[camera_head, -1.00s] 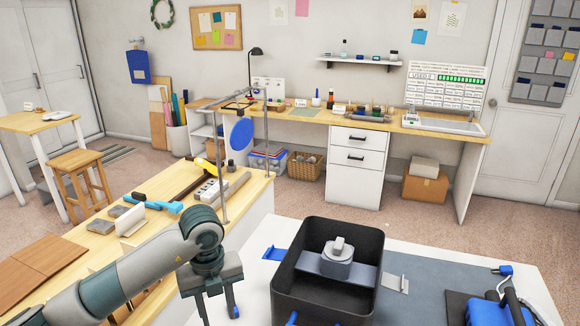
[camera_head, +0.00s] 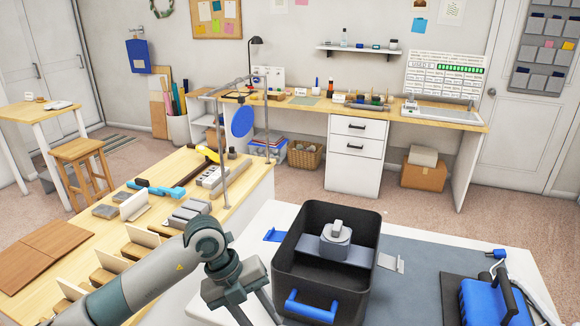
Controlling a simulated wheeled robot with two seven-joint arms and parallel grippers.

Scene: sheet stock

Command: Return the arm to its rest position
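My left arm (camera_head: 155,281) comes in from the lower left, over the front of the wooden bench. My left gripper (camera_head: 254,309) points down at the bottom of the view, just left of the black bin (camera_head: 335,272). Its two fingers stand apart with nothing seen between them, so it looks open; the fingertips are near or past the lower edge. My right arm and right gripper are not in view.
The bin has blue latches and holds a grey piece (camera_head: 336,240). It stands on a white table with a grey mat (camera_head: 405,290). A blue tool (camera_head: 490,300) lies at the right. The wooden bench (camera_head: 75,265) carries several tools and upright cards.

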